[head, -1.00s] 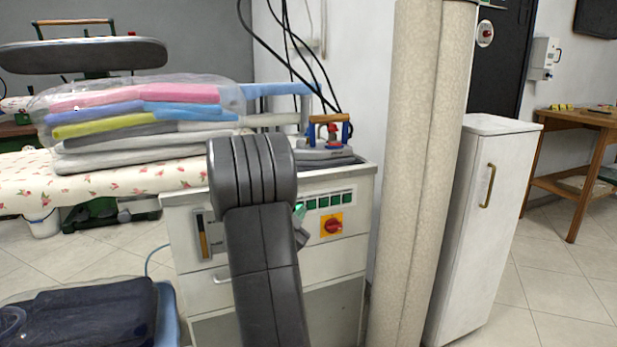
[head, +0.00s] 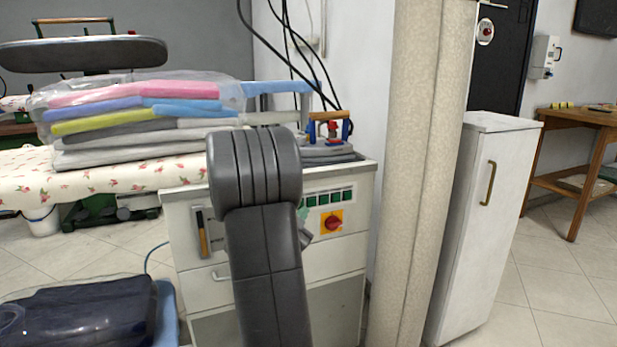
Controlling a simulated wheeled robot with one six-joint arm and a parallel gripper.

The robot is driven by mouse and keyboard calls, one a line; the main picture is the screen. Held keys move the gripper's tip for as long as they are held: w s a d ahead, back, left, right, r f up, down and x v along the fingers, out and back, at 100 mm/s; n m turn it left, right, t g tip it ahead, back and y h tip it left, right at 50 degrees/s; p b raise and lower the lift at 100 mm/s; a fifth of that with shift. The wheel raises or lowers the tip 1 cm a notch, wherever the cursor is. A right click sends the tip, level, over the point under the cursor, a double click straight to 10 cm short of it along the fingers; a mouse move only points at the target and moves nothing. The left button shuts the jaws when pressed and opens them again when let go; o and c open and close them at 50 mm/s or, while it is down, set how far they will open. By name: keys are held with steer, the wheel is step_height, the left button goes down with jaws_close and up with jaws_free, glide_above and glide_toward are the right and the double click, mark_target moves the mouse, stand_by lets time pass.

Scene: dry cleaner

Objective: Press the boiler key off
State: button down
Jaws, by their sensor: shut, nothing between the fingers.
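The control panel (head: 340,184) is on the front of a white ironing cabinet. It has a row of green keys (head: 323,199), with small labels I cannot read, so I cannot tell which is the boiler key. A red rotary switch on a yellow plate (head: 332,221) sits below them. My dark grey arm stands in front of the panel's left part and hides it. Only a small grey part of my gripper (head: 305,238) shows past the arm's right edge, close to the panel; it is shut and empty. Its fingertips and any contact with a key are hidden.
An iron (head: 328,132) rests on the cabinet top. Folded clothes in plastic (head: 140,115) lie on the flowered ironing board (head: 100,184) at left. A beige column (head: 415,180) stands close right of the cabinet, then a white locker (head: 482,225). A dark bagged garment (head: 85,315) lies lower left.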

steer(key=shift+s+d+b, duration=0.25)
steer(key=shift+s+d, duration=0.05)
steer(key=shift+s, duration=0.45)
steer(key=shift+s+d+b, duration=0.25)
steer(key=shift+s+d, duration=0.1)
steer(key=shift+s, duration=0.45)
steer(key=shift+s+d+b, duration=0.25)
steer(key=shift+s+d, duration=0.05)
steer(key=shift+s, duration=0.45)
